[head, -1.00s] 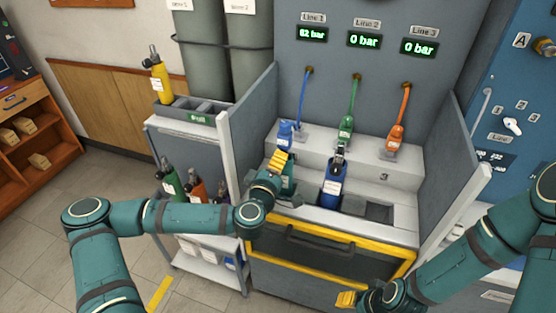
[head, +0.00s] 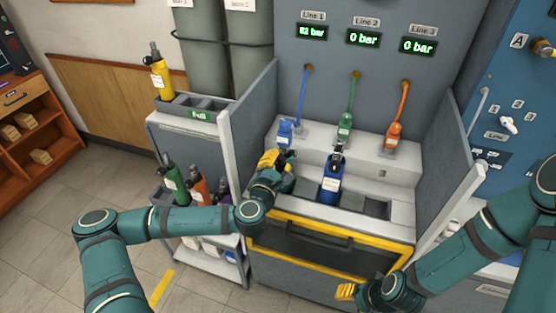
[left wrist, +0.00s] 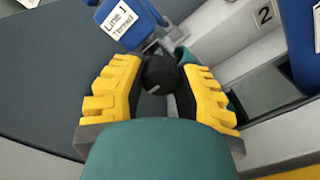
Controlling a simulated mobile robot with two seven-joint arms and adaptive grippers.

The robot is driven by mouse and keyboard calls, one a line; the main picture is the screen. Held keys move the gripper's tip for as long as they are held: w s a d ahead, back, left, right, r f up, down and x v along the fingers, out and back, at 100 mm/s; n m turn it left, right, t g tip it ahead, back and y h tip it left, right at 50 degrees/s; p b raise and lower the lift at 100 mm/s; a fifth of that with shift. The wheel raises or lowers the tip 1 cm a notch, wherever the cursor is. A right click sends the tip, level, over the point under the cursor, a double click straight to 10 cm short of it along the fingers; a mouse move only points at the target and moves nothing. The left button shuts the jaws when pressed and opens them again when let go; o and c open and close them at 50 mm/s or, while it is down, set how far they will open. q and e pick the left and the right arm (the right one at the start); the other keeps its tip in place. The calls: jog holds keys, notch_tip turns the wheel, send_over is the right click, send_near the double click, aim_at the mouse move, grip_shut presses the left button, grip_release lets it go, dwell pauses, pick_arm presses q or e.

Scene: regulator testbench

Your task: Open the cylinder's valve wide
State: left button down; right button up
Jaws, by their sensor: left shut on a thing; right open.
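My left gripper (head: 277,156) is at the left slot of the bench. In the left wrist view its yellow fingers (left wrist: 155,78) are shut on a round black valve knob (left wrist: 158,75). A bit of teal cylinder (left wrist: 184,55) shows behind the knob; the gripper hides most of it. The blue Line 1 regulator (head: 285,132) stands just behind, and also shows in the left wrist view (left wrist: 128,22). A blue cylinder (head: 332,181) stands upright in the middle slot. My right gripper (head: 347,291) is open and empty, low in front of the bench.
Displays read 82 bar for Line 1 (head: 312,32), 0 bar for Line 2 (head: 364,38) and Line 3 (head: 418,46). Side walls (head: 252,125) flank the bench. A cart at left holds a yellow cylinder (head: 160,82) and several others. The right slot (head: 375,207) is empty.

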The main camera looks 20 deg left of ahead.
pick_arm(q)
jog(key=n, duration=0.5)
jog(key=shift+f+n, duration=0.1)
jog(key=shift+n, duration=0.3)
dwell(0.4)
jog(key=c, duration=0.6)
grip_release()
jog(key=s, duration=0.7)
jog(key=shift+s+a, duration=0.1)
jog(key=shift+s, duration=0.15)
